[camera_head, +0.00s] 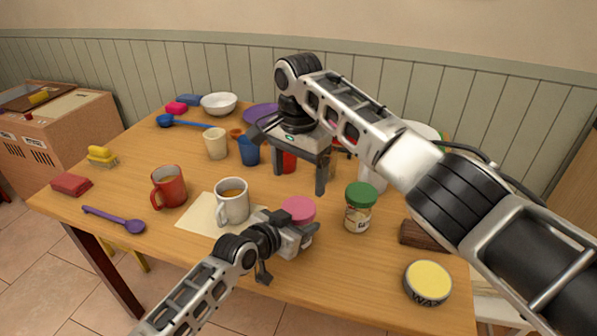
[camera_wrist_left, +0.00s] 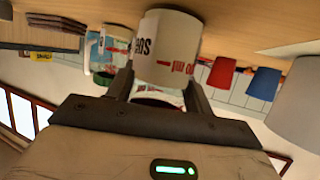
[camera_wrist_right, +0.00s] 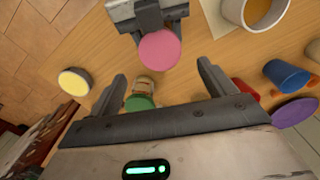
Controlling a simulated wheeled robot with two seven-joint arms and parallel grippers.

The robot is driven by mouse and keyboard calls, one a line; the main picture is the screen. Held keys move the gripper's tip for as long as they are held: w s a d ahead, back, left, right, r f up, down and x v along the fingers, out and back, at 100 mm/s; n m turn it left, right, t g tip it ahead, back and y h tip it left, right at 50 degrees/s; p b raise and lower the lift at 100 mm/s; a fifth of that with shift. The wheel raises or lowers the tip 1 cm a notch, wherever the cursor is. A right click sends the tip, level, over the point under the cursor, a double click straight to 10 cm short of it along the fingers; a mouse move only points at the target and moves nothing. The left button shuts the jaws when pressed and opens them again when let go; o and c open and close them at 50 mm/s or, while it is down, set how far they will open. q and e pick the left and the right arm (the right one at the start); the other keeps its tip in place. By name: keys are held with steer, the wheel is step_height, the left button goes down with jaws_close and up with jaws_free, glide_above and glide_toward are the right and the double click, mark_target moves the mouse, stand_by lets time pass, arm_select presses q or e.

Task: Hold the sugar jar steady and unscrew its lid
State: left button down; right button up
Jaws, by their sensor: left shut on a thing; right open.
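The sugar jar shows its round pink lid (camera_head: 299,208) near the front middle of the table in the head view. My left gripper (camera_head: 302,238) is shut around the jar's body from the front left. The left wrist view shows the white jar body (camera_wrist_left: 165,47), with dark and red lettering, between its fingers. My right gripper (camera_head: 299,190) is open and empty, fingers pointing down, above the table near the lid. In the right wrist view the pink lid (camera_wrist_right: 160,48) lies ahead of the open fingers, apart from them.
A green-lidded jar (camera_head: 360,209) stands just right of the sugar jar. A white mug (camera_head: 232,203) on a paper sheet (camera_head: 197,216) and a red mug (camera_head: 169,188) stand left. A yellow-topped tin (camera_head: 428,282) is near the front right edge. Cups crowd behind.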

mark_target(297, 207)
steer(key=shift+f, duration=0.15)
steer(key=shift+m, duration=0.3)
step_height(297, 207, down, 8)
steer(key=shift+r, duration=0.2)
steer(key=c, duration=1.1)
steer(key=n, duration=1)
steer(key=o, duration=1.1)
steer(key=shift+r, duration=0.1)
steer(key=shift+a, duration=0.1)
